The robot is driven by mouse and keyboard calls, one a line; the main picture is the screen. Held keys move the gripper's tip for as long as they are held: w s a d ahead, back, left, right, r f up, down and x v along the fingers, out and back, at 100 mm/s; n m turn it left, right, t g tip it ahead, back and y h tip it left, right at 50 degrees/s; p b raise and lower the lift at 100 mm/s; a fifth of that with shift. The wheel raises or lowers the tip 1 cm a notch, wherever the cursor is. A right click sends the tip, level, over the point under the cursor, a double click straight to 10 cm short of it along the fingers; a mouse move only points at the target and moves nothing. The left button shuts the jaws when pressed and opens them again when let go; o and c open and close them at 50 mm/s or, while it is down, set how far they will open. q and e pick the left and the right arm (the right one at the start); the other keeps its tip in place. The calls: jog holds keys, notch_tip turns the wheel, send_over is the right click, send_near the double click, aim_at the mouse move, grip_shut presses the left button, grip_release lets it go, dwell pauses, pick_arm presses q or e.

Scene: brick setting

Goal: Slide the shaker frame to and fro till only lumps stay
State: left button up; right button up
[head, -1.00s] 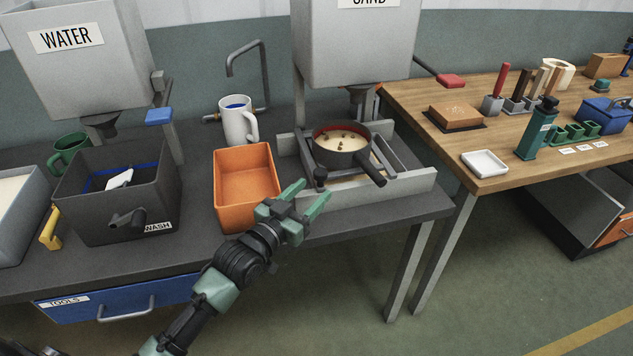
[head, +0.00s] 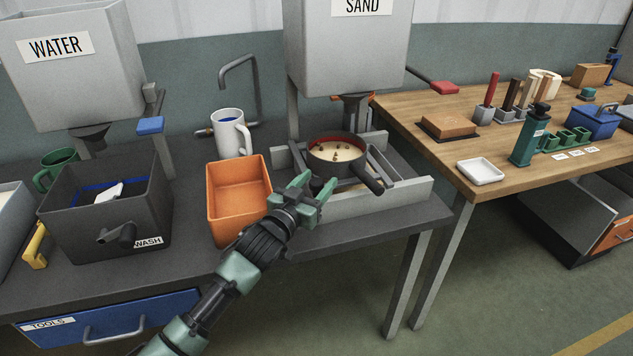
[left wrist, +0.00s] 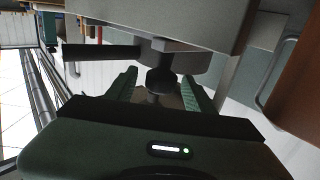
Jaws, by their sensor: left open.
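The shaker frame (head: 376,187) sits under the sand hopper, inside a pale trough (head: 400,201). It carries a round dark sieve (head: 338,171) with a red inner rim, holding pale sand and several small lumps. A dark handle sticks out to the right front. My left gripper (head: 315,183) is open at the frame's front left corner. In the left wrist view a dark round knob (left wrist: 160,80) shows between its two green fingers (left wrist: 160,92), with space on the sides. Whether the fingers touch it, I cannot tell. My right gripper is not in view.
An orange bin (head: 239,198) stands just left of my gripper, a white mug (head: 229,133) behind it. A dark wash tub (head: 105,222) is further left. The sand hopper (head: 345,45) hangs above the sieve. A wooden table (head: 460,160) stands to the right.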

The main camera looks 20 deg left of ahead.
pick_arm(q)
grip_shut()
dwell(1.4)
